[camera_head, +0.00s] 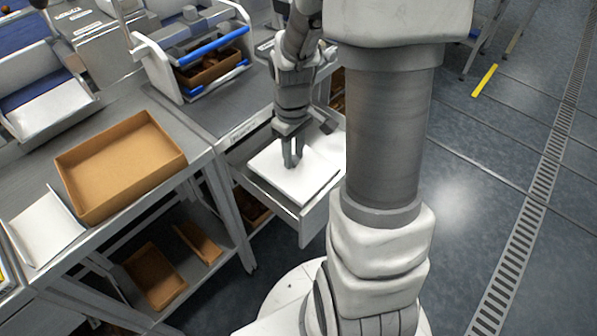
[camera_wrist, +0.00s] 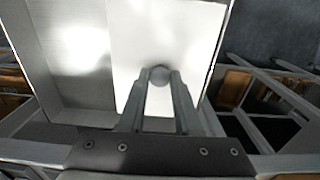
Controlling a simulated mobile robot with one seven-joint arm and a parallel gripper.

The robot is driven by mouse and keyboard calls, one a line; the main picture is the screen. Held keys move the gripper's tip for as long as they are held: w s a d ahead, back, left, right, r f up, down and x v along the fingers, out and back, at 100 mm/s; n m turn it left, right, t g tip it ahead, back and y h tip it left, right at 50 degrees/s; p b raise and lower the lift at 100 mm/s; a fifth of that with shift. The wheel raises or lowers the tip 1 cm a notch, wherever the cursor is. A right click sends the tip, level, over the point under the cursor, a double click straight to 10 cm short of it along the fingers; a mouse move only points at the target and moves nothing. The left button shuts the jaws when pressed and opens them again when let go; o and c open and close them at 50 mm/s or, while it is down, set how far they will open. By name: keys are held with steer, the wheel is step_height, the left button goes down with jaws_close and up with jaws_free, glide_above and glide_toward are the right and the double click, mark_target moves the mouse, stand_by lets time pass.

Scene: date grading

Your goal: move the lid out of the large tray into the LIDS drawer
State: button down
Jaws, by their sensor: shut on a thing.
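The white square lid (camera_head: 297,182) is in an open drawer (camera_head: 318,212) under the worktop, and it looks flat. In the wrist view the lid (camera_wrist: 185,30) lies against one side of the drawer (camera_wrist: 72,95); bare drawer floor shows to its left. My gripper (camera_head: 291,163) points down over the lid. In the wrist view its two fingers (camera_wrist: 158,80) are shut on the lid's round grey knob (camera_wrist: 159,74). I cannot tell whether the lid touches the drawer floor. A large brown tray (camera_head: 120,165) on the left bench is empty.
A white angled panel (camera_head: 44,230) lies left of the tray. A rack with blue bars (camera_head: 212,45) stands on the worktop behind the drawer. Brown boxes (camera_head: 155,275) sit on the shelf below. Open floor (camera_head: 470,190) is at right.

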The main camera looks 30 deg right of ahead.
mark_target(294, 173)
steer(key=shift+f+b, duration=0.95)
steer(key=shift+f, duration=2.45)
steer(key=shift+f, duration=0.1)
steer(key=shift+f, duration=0.15)
steer(key=c, duration=0.6)
jaws_free()
steer(key=shift+r, duration=0.2)
